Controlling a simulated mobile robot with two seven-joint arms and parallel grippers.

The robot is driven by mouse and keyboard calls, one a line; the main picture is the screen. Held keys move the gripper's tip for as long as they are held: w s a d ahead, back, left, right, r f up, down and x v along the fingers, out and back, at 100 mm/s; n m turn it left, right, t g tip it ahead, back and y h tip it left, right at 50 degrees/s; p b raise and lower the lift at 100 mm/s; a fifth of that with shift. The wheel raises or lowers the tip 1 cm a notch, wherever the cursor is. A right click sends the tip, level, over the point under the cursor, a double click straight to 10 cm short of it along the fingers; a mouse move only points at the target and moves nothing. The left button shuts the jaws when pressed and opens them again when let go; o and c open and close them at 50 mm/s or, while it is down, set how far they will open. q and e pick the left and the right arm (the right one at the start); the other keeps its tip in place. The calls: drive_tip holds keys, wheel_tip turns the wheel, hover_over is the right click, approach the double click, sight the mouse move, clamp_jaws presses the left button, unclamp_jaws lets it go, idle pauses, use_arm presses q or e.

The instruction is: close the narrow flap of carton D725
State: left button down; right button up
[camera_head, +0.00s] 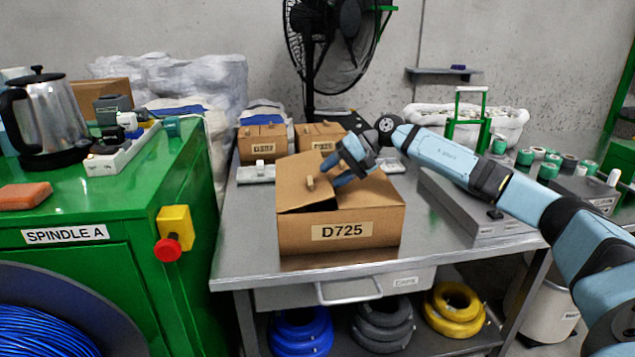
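Carton D725 (290,235) is a brown box on the metal table, with its label on the front face. Its left flap (292,175) stands partly raised and tilted, with a small tan peg on it. A dark gap shows below this flap's front edge. The top at the right (375,195) looks flat. My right gripper (333,173) is above the carton, just right of the peg. Its two blue fingers are apart with nothing visible between them, and it hides part of the carton's top. My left gripper is not in view.
Two smaller cartons (263,150) stand behind carton D725. A grey box (470,215) lies to its right, below my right arm. A green cabinet (110,195) with a kettle stands at the left. Bare table shows in front of the carton.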

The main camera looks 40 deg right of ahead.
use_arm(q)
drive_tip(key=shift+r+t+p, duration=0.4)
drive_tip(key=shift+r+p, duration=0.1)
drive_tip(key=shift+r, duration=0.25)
use_arm(e)
drive_tip(key=v, duration=0.6)
drive_tip(key=shift+s+d+r, duration=0.2)
drive_tip(key=shift+d+r, duration=0.05)
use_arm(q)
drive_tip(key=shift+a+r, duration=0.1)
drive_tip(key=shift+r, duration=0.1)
